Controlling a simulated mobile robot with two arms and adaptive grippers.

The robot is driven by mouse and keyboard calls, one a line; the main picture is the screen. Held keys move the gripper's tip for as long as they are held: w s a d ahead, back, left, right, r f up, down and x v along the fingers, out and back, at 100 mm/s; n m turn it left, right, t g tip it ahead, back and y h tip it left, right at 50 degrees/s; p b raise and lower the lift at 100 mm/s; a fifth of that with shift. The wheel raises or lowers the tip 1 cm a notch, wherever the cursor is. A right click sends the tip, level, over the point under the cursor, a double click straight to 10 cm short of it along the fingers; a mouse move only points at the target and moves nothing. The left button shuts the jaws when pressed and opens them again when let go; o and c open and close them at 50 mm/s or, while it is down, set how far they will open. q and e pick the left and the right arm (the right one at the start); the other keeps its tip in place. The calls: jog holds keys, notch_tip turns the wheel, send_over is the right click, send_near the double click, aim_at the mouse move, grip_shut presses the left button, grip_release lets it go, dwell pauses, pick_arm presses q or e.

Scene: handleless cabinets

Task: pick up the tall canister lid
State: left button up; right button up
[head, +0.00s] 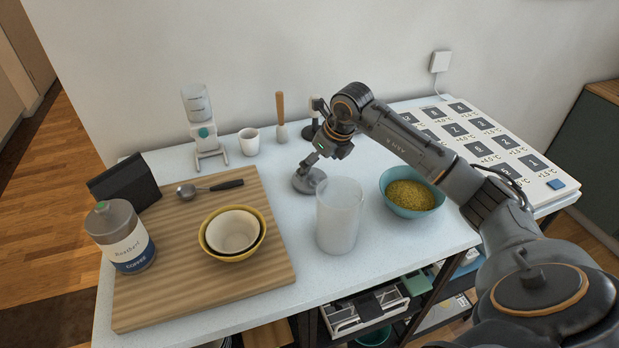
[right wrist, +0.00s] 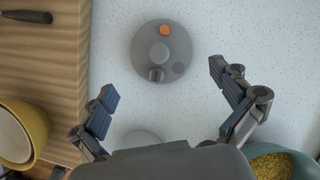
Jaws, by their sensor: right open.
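The tall canister lid (head: 309,183) is a flat grey disc lying on the white table, behind the tall canister. In the right wrist view the lid (right wrist: 145,62) shows a raised centre knob, an orange dot and a small dark-topped peg. The tall, frosted, open canister (head: 338,222) stands upright in front of it. My right gripper (head: 313,158) is above the lid, pointing down. In the right wrist view the right gripper (right wrist: 163,83) is open and empty, its fingers spread, with the lid ahead between and beyond the fingertips. My left gripper is out of view.
A teal bowl of yellow grain (head: 387,196) stands right of the canister. A wooden board (head: 190,295) at left holds nested bowls, a coffee canister (head: 122,240) and a ladle. A dispenser (head: 203,135), white mug (head: 249,141) and wooden-handled tool (head: 281,115) line the back.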

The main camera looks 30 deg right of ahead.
aim_at(314, 178)
jog(key=p+x, duration=0.1)
jog(key=x, duration=0.1)
jog(key=p+x, duration=0.1)
jog(key=x, duration=0.2)
jog(key=shift+s+d, duration=0.15)
jog(key=shift+f, duration=0.3)
jog(key=c, duration=0.9)
jog(key=shift+s, duration=0.15)
jog(key=c, duration=0.3)
